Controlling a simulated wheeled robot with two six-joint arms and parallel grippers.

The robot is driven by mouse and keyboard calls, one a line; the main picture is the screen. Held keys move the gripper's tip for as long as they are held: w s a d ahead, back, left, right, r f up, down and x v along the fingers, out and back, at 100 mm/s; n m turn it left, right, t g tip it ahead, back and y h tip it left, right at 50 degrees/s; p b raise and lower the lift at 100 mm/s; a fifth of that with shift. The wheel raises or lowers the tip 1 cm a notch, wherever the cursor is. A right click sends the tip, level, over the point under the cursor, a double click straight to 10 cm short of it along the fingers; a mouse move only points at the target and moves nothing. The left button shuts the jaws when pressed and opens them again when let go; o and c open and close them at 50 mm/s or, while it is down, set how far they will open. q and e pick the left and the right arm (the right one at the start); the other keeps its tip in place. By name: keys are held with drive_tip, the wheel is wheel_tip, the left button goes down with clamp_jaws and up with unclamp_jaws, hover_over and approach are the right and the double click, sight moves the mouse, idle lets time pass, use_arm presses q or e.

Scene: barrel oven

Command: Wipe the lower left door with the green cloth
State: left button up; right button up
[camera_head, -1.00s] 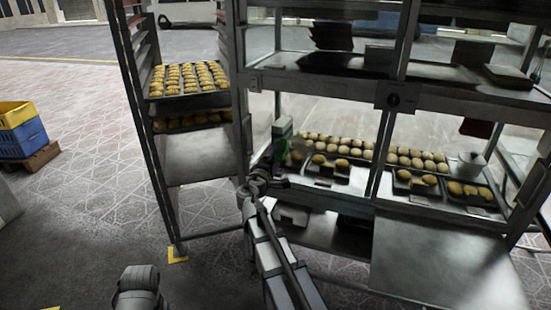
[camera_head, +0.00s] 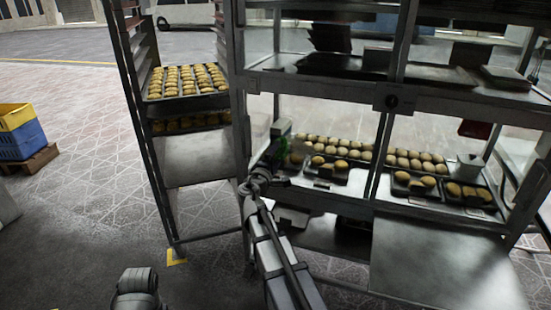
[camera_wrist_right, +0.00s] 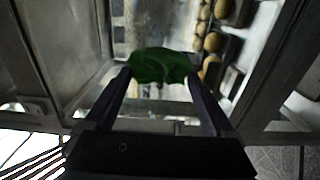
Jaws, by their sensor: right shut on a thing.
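My right gripper (camera_head: 278,155) is shut on the green cloth (camera_wrist_right: 160,66), which spans the space between its two fingertips in the right wrist view. In the head view the cloth shows only as a faint green patch beside the gripper. The gripper is at the left side of the lower left section of the metal cabinet (camera_head: 310,85). The lower left door (camera_head: 330,118) seems to be clear glass, with bread showing behind it. I cannot tell whether the cloth touches the glass.
A rack with trays of buns (camera_head: 188,83) stands close to the left of the cabinet. Several bread trays (camera_head: 335,180) lie in the lower sections. A metal panel (camera_head: 440,260) juts out at the lower right. Yellow and blue crates (camera_head: 22,140) stand at the far left.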

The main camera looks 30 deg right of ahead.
drive_tip(key=shift+d, duration=0.1)
drive_tip(key=shift+s+d, duration=0.55)
drive_tip(key=shift+s, duration=0.2)
drive_tip(key=shift+s+d, duration=0.5)
drive_tip(key=shift+s, duration=0.2)
drive_tip(key=shift+s+d, duration=0.15)
drive_tip(key=shift+s, duration=0.1)
drive_tip(key=shift+s+d, duration=1.35)
drive_tip(key=shift+d, duration=0.05)
drive_tip(key=shift+w+a, duration=0.1)
